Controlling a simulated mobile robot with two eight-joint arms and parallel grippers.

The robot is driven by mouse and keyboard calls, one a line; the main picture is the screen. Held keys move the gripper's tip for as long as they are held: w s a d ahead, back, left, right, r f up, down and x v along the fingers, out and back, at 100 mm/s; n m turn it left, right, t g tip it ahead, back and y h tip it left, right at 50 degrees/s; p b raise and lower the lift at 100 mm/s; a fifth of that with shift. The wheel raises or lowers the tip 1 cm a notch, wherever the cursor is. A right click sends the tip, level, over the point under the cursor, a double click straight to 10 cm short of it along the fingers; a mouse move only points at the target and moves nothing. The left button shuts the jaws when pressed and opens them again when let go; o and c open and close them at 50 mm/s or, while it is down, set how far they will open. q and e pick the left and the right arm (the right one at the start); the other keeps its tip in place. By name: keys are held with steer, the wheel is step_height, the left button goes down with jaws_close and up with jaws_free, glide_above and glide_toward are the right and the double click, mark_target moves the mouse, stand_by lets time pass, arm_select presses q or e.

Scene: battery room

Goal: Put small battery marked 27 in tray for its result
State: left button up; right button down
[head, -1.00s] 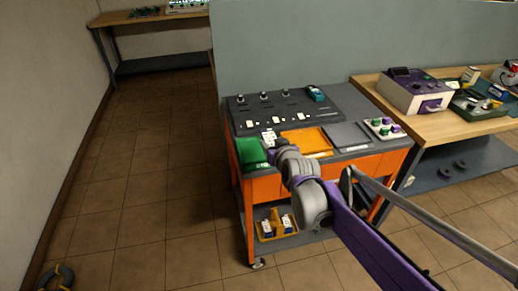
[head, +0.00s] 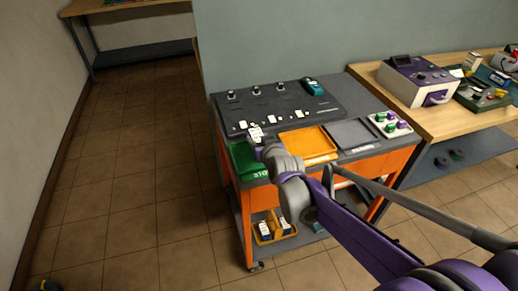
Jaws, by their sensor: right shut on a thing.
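My right gripper (head: 262,143) is over the orange cart, at the back right corner of the green tray (head: 243,162). It is shut on a small white battery with dark marks (head: 255,132); the number is too small to read. I cannot tell whether the battery touches the tray or the panel behind it. To the right of the green tray are a yellow-orange tray (head: 310,140) and a grey tray (head: 352,131), both looking empty. The labels on the tray fronts are hard to read. My gripper and wrist hide part of the green tray's right side. My left gripper is not in view.
A dark panel (head: 290,98) with several knobs and white pieces lies behind the trays. A teal device (head: 313,87) stands at its back. A white rack (head: 391,124) with green and purple pieces is at right. A yellow bin (head: 276,236) sits on the lower shelf.

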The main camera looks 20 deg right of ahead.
steer(key=shift+f+b, duration=0.3)
steer(key=shift+f, duration=1.45)
steer(key=shift+f, duration=0.2)
steer(key=shift+c, duration=1.3)
jaws_free()
